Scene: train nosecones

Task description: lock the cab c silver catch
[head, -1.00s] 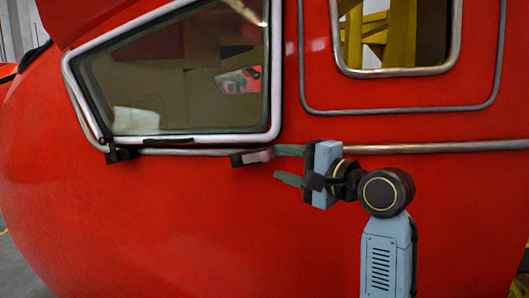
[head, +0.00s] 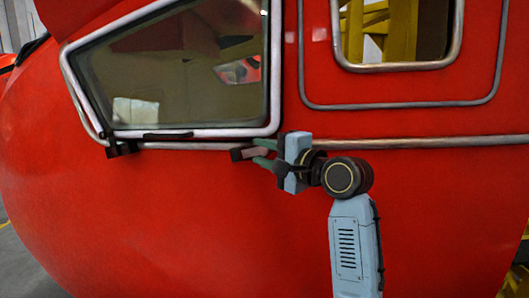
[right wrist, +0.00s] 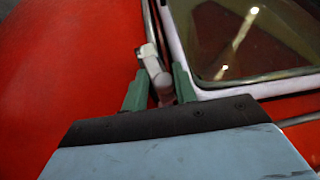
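The silver catch (head: 249,153) is a small pale handle on a dark mount, just under the lower right corner of the cab window. In the right wrist view the catch (right wrist: 155,72) lies between the two green fingers. My right gripper (head: 265,154) reaches it from the right, one finger above the handle and one below. The fingers look closed up onto it; in the wrist view (right wrist: 160,90) a thin dark strip shows beside the handle. The fingers hide part of the handle. My left gripper is out of view.
A second dark catch (head: 121,149) sits below the window's lower left corner. The silver-framed window (head: 185,75) is just above my gripper. A silver rail (head: 430,142) runs right along the red shell (head: 150,220). The shell below is bare.

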